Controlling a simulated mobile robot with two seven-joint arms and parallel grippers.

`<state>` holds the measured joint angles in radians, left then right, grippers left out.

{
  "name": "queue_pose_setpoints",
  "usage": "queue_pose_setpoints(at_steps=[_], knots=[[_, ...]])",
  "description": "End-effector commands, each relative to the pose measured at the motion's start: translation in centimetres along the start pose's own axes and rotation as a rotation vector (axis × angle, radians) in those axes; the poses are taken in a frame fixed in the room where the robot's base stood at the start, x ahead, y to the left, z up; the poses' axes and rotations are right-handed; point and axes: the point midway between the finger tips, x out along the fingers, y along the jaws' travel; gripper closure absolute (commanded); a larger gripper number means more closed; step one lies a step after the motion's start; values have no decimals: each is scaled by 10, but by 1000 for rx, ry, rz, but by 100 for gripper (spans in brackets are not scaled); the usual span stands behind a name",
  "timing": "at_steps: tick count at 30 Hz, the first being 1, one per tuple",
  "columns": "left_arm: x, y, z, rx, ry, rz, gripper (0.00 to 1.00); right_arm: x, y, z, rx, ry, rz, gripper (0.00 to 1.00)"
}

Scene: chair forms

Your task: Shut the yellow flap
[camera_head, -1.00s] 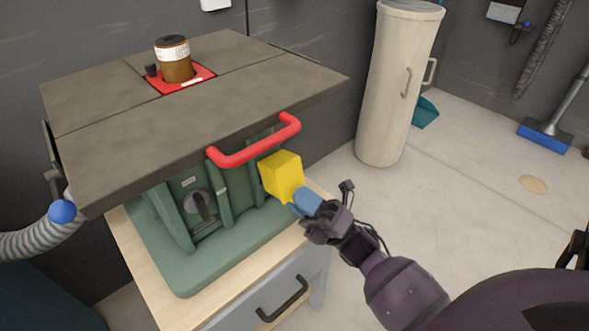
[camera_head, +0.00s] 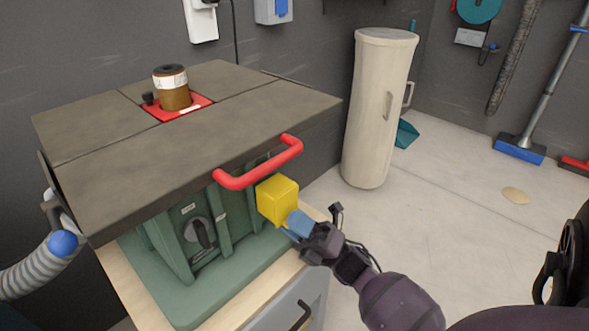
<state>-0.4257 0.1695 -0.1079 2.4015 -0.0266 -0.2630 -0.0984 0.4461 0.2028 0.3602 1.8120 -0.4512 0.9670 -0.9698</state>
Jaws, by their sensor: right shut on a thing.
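The yellow flap (camera_head: 278,200) is a box-like yellow piece on the front of the green machine body (camera_head: 215,235), below the red handle (camera_head: 259,165). My right gripper (camera_head: 297,224) comes in from the lower right. Its blue fingertips touch the lower right side of the yellow flap and hide a little of it. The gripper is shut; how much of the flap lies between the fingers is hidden. I cannot tell the flap's hinge from this view. My left gripper is out of the picture.
The grey machine table (camera_head: 190,125) overhangs the flap, with a brown jar-like part (camera_head: 172,90) on a red insert. A wooden stand with a grey drawer (camera_head: 290,305) is below. A cream cylinder (camera_head: 375,110) stands behind right. The floor (camera_head: 440,220) to the right is mostly clear.

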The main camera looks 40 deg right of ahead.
Motion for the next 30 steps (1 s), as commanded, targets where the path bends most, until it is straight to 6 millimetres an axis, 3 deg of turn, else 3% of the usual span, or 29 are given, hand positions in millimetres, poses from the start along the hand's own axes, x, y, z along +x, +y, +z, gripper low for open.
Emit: queue_pose_setpoints(at_steps=[2, 3, 6, 20, 23, 30], knots=[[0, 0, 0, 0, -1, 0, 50, 1, -4, 0, 5, -4, -11, 100], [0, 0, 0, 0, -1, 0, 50, 1, -4, 0, 5, -4, -11, 74], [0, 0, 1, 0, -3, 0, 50, 2, -4, 0, 4, -3, -9, 58], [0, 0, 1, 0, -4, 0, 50, 2, -1, 1, 1, -3, -3, 57], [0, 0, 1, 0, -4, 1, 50, -6, -1, 1, 1, -3, -5, 57], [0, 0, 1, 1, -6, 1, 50, -46, -2, 0, 3, -4, -10, 57]])
